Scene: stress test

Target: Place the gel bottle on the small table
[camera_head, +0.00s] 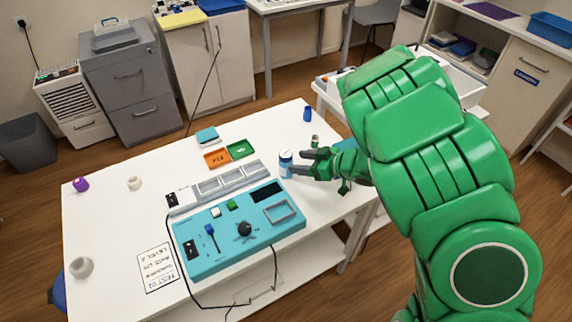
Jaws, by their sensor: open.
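A small white bottle with a blue cap and blue lower part (286,167) stands upright on the white worktable (110,227), right of the grey trays. It looks like the gel bottle, but its label is too small to read. My gripper (301,164) is open, its fingers pointing left at this bottle from the right. The fingertips are close to the bottle; I cannot tell whether they touch it. A smaller white table (321,94) stands behind on the right, partly hidden by my green arm.
A turquoise control panel (203,262) with cables lies in front of the bottle. A small blue object (307,114) and a small green-white container (315,141) stand near the right edge. Cabinets line the back.

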